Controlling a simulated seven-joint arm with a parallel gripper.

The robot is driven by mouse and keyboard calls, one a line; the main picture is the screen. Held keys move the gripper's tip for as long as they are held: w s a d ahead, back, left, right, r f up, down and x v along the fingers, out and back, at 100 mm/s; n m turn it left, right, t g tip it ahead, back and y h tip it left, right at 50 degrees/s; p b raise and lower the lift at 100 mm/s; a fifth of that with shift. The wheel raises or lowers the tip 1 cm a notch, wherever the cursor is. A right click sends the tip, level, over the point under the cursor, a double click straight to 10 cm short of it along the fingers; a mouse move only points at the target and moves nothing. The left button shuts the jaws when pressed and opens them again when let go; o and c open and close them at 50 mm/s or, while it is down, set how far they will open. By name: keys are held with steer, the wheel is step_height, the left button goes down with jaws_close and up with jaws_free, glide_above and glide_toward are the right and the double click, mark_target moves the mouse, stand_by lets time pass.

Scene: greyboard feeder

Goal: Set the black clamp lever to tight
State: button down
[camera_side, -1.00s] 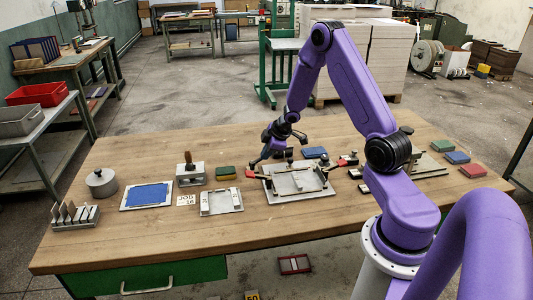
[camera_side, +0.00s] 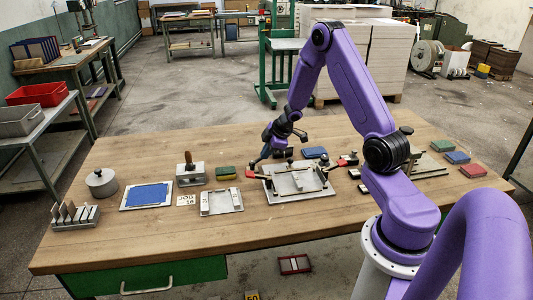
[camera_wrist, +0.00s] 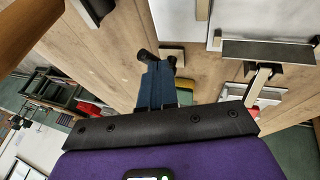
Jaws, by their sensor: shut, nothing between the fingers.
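The grey feeder plate (camera_side: 300,194) lies near the middle of the bench, with a dark bar across its back and small fittings. My gripper (camera_side: 256,164) is low at the plate's back left, close to a red-ended part (camera_side: 250,173). In the wrist view my gripper (camera_wrist: 157,58) is shut, its dark blue fingers together and nothing between them. Two black rounded ends show at its tips; I cannot tell whether they are the black clamp lever or whether the fingers touch it. A dark bar (camera_wrist: 268,52) on a pale post stands to the right. The lever's setting cannot be read.
A green-and-yellow block (camera_side: 225,173), a knobbed grey block (camera_side: 190,178) and a grey tray (camera_side: 222,208) stand left of the plate. A blue block (camera_side: 315,153) is behind it. Red-and-black fittings (camera_side: 348,160) stand to the right.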

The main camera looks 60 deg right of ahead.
steer(key=shift+d, duration=0.1)
steer(key=shift+w+d+n+y, duration=0.2)
steer(key=shift+n+y, duration=0.05)
steer(key=shift+n, duration=0.3)
steer(key=shift+w+d+n+y, duration=0.15)
steer(key=shift+n+y, duration=0.1)
steer(key=shift+n, duration=0.3)
steer(key=shift+w+d, duration=0.55)
steer(key=shift+w, duration=0.35)
steer(key=shift+w+d, duration=0.2)
steer(key=shift+w, duration=0.75)
steer(key=shift+w+n+y, duration=0.3)
steer(key=shift+w+n, duration=0.1)
steer(key=shift+n, duration=0.4)
steer(key=shift+w, duration=0.25)
steer(key=shift+a, duration=0.1)
